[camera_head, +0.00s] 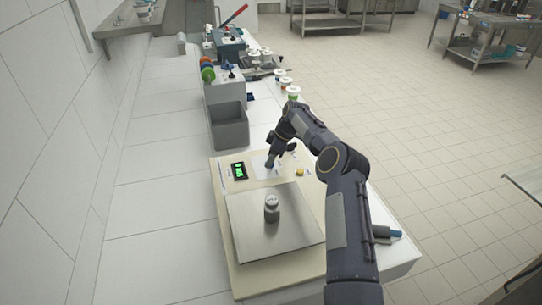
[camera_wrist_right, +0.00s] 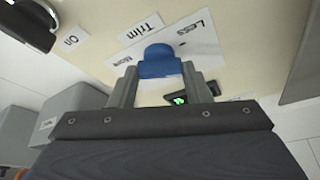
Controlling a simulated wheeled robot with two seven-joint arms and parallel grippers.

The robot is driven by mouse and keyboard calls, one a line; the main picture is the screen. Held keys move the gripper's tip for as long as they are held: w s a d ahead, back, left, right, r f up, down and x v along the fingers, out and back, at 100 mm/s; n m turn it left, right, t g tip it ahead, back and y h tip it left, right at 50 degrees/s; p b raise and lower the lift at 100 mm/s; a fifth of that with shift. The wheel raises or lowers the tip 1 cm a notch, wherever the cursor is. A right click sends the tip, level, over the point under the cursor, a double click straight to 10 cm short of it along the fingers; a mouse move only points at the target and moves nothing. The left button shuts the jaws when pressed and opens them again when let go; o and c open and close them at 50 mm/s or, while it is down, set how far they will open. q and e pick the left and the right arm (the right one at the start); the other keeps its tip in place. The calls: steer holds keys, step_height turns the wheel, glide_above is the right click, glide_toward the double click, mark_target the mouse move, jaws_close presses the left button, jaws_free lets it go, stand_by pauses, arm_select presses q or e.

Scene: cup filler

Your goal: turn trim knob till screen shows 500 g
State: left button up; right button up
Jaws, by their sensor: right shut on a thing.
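My right gripper (camera_head: 270,165) reaches down onto the panel behind the scale plate. In the right wrist view its two fingers (camera_wrist_right: 160,88) are shut on the blue trim knob (camera_wrist_right: 160,60), one on each side. The labels "Trim", "More" and "Less" lie around the knob. In the head view the gripper hides the knob. The black screen (camera_head: 238,170) shows green digits, too small to read surely; a bit of it shows between the fingers (camera_wrist_right: 178,99). A metal weight (camera_head: 271,207) stands upright on the steel scale plate (camera_head: 251,240). My left gripper is out of view.
A small yellow part (camera_head: 301,172) sits right of the knob's panel. A grey bin (camera_head: 229,127) stands behind the board. Several cups (camera_head: 293,92) stand farther back. A blue-ended object (camera_head: 388,232) lies beside my right arm.

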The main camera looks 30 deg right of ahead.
steer(key=shift+n, duration=0.6)
steer(key=shift+p, duration=0.3)
steer(key=o, duration=1)
steer(key=shift+d+r, duration=0.25)
steer(key=shift+r, duration=0.25)
steer(key=v, duration=0.6)
steer(key=shift+d+r+b, duration=0.15)
steer(key=shift+r+b, duration=0.25)
